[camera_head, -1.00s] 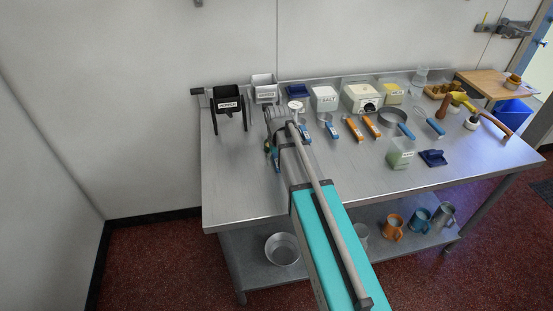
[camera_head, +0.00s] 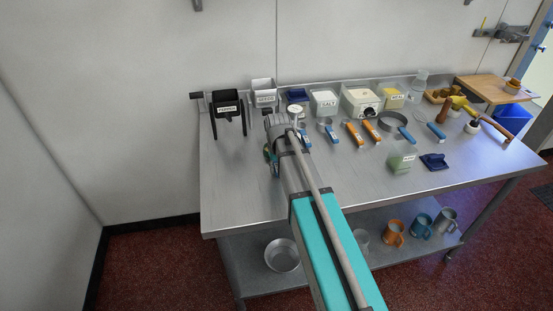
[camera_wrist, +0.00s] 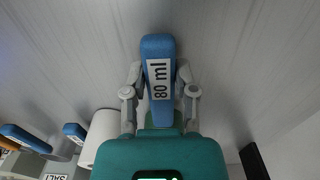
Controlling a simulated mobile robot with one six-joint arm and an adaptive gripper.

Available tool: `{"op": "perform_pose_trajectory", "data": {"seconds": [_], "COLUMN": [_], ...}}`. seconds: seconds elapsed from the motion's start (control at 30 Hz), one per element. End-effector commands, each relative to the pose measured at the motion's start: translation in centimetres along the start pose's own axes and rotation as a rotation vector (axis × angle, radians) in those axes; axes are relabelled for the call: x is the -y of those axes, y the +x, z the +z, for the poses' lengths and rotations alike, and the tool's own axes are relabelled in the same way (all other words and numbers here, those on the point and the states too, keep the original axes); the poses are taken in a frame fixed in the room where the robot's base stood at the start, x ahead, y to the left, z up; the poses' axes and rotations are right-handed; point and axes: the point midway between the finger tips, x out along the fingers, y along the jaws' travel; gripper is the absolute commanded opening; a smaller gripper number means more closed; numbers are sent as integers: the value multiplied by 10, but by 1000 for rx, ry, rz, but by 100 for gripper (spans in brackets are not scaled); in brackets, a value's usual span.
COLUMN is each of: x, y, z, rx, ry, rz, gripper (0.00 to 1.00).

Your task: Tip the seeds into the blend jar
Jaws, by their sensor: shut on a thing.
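In the wrist view my gripper (camera_wrist: 160,100) is shut on the blue handle of a measuring scoop (camera_wrist: 157,55) marked "80 ml". The scoop's bowl is hidden, so I cannot see any seeds in it. In the head view my gripper (camera_head: 271,160) is low over the left part of the steel table, mostly hidden by my wrist. A pale green see-through jar (camera_head: 401,160) with a label stands at the table's front right; I cannot read whether it is the blend jar. A white labelled tub (camera_head: 263,86) stands behind my wrist; its label is unclear.
Salt tub (camera_head: 324,107), white bin (camera_head: 361,96) and meal tub (camera_head: 391,102) line the back. Blue- and orange-handled tools (camera_head: 354,134) lie mid-table. A dark blue block (camera_head: 434,162) lies beside the jar. The front left steel (camera_head: 235,190) is bare.

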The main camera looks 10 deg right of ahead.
Motion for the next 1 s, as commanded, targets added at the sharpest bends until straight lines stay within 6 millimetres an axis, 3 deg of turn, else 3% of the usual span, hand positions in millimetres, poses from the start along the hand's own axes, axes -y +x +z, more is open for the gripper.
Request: {"op": "perform_pose_trajectory", "data": {"seconds": [0.07,0.37,1.0], "x": [0,0,0], "y": [0,-2,-33], "z": [0,0,0], "rx": [0,0,0], "ry": [0,0,0], "rz": [0,0,0], "gripper": [0,0,0]}}
